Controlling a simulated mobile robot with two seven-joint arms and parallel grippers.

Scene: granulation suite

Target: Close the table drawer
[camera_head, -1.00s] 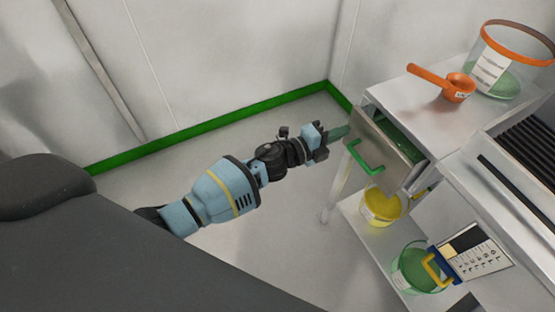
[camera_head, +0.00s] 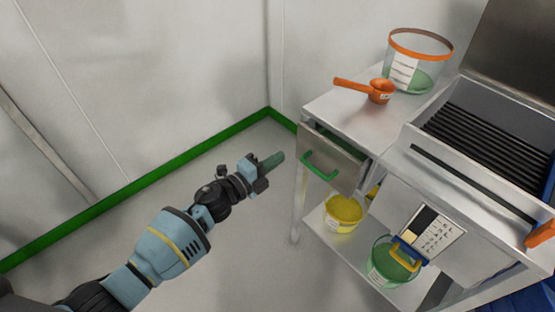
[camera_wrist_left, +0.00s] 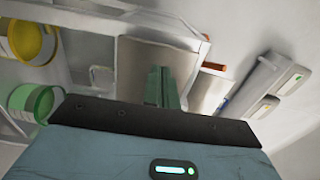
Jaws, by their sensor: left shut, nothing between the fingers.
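The table drawer (camera_head: 345,172) has a grey metal front with a green bar handle (camera_head: 320,166). It sits under the left end of the steel table top (camera_head: 340,120). My right gripper is not in view.
An orange scoop (camera_head: 381,91) and a clear orange-rimmed tub (camera_head: 420,62) stand on the table top. A yellow bucket (camera_head: 343,213) and a green-rimmed bucket (camera_head: 385,270) are on the lower shelf (camera_head: 325,232). The floor left of the table is clear.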

